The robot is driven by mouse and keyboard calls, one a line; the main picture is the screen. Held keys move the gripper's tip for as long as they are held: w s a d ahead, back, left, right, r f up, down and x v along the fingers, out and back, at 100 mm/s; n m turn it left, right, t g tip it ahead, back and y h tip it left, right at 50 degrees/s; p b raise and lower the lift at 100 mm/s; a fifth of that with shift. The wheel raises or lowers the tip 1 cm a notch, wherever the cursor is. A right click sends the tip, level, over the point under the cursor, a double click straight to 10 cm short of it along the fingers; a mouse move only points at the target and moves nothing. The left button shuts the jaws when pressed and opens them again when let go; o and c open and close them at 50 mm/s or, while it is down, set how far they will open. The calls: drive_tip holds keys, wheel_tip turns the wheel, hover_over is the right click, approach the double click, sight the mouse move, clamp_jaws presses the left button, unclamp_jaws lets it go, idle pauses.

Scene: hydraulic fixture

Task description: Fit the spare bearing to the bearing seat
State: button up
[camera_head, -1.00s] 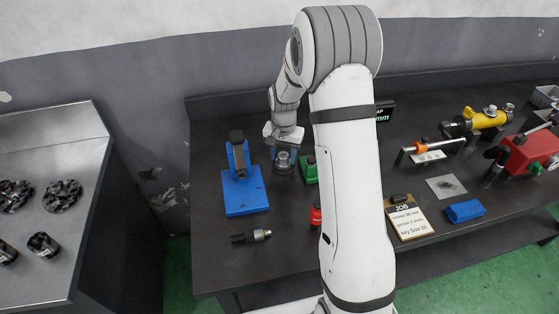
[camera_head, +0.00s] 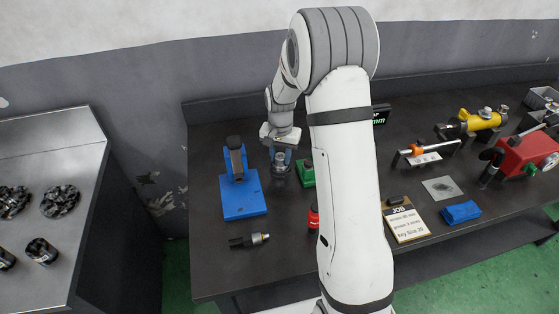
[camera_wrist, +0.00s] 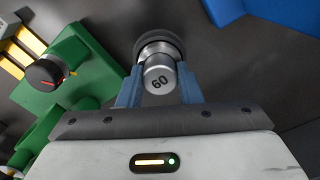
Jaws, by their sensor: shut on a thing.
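My gripper (camera_wrist: 160,92) has its two blue fingers shut on a silver cylinder (camera_wrist: 160,77) marked "60". A wider dark ring-like base (camera_wrist: 158,42) lies at the cylinder's far end. In the head view my gripper (camera_head: 281,155) points down over this piece, right of a blue fixture (camera_head: 243,204) with a dark-topped upright. I cannot tell whether the piece touches the bench. I cannot single out the spare bearing or the bearing seat by name.
A green block (camera_head: 307,174) stands close right of my gripper. A dark and silver tool (camera_head: 250,240) and a red can (camera_head: 314,217) lie nearer the front. A job card (camera_head: 404,222) is right of my arm. A steel table (camera_head: 90,150) with round metal parts stands left.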

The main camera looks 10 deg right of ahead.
drive_tip(key=shift+r+p, duration=1.05)
drive_tip(key=shift+r, duration=0.95)
drive_tip(key=o, duration=0.4)
drive_tip(key=c, duration=0.4)
